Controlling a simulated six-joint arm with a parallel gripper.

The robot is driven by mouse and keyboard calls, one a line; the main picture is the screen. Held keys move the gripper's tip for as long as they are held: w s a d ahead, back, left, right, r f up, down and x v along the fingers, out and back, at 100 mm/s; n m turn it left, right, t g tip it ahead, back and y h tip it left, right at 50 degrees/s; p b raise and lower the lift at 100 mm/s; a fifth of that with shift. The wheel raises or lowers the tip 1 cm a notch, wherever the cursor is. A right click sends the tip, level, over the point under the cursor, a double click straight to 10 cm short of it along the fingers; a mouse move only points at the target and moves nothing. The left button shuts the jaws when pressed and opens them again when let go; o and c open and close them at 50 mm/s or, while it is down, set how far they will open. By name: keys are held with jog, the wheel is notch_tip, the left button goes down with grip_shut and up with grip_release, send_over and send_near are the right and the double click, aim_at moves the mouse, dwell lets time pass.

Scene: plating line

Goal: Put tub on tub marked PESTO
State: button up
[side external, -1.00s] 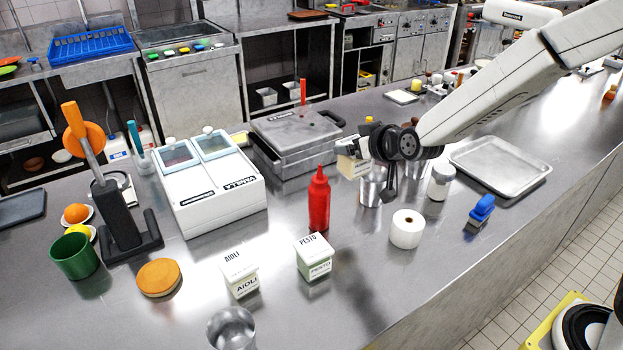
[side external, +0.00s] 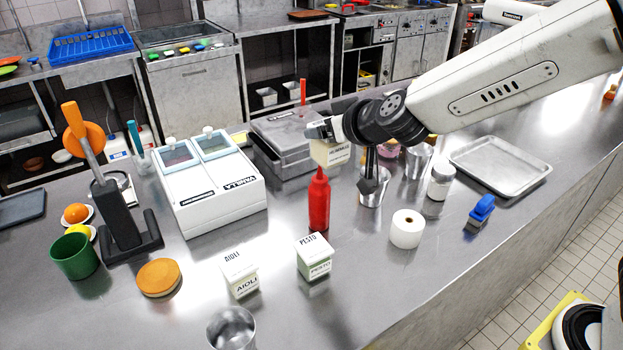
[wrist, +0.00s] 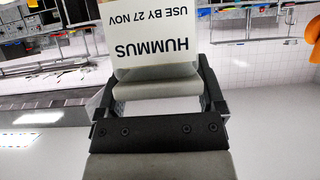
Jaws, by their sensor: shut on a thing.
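My gripper (side external: 322,130) is shut on a tub (side external: 330,153), held in the air above and behind the red bottle. In the wrist view the tub (wrist: 155,35) shows a white face reading HUMMUS, USE BY 27 NOV, between my fingers (wrist: 157,95). The tub marked PESTO (side external: 314,256) is a small white-lidded tub with greenish sides, standing upright on the steel counter, nearer the camera than my gripper. A similar tub marked AIOLI (side external: 240,273) stands to its left. The top of the PESTO tub is clear.
A red squeeze bottle (side external: 319,203) stands just behind the PESTO tub, below the held tub. A white roll (side external: 406,229) stands to the right, a metal cup (side external: 232,329) in front left. A white container marked VANILLA (side external: 215,195) is at left.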

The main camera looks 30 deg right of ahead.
send_over(313, 247)
jog(key=shift+f, duration=2.85)
jog(key=shift+f, duration=2.25)
jog(key=shift+f, duration=1.75)
jog(key=shift+f, duration=0.15)
